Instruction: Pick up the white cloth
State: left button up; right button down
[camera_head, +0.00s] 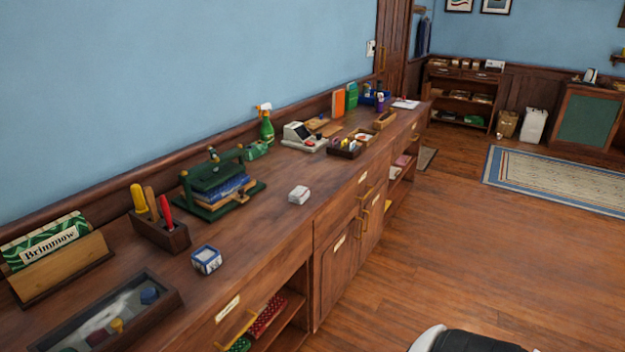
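A small white block-shaped thing (299,195) lies on the wooden counter (268,222), near its front edge and right of the green press. It may be the folded white cloth, but it is too small to tell for sure. Nothing touches it, and bare counter surrounds it. Neither of my grippers shows in the head view.
Left of it stand a green press (215,185), a blue-and-white box (206,259), a tool holder (160,230) and an open tray (110,315). A spray bottle (265,125) and card machine (303,137) stand farther back. The floor (460,240) is clear to the right.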

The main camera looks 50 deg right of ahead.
aim_at(301, 193)
jog(key=z, duration=1.6)
